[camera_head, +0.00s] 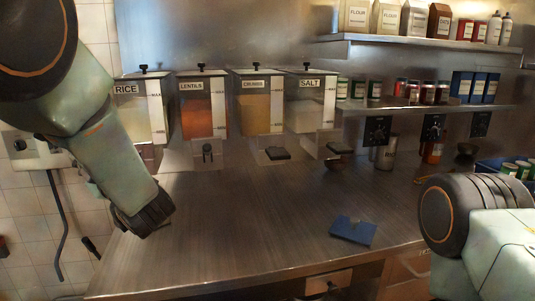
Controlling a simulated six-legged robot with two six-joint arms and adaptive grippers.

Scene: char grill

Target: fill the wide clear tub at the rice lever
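The RICE dispenser (140,105) is a clear bin on the wall at the left end of a row. Its lever is not visible; my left arm covers the area below the bin. My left arm comes in from the left, and its dark end (143,212) is low over the counter's left part, below the rice bin. I cannot make out separate fingers or anything held there. My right arm shows only a joint at the lower right; its gripper is out of view. I see no wide clear tub.
Bins of LENTILS (203,107), a tan grain (256,105) and SALT (308,105) hang to the right. A blue flat item (353,231) lies on the metal counter (250,225). Jars and bags fill the shelves at right. The counter's middle is clear.

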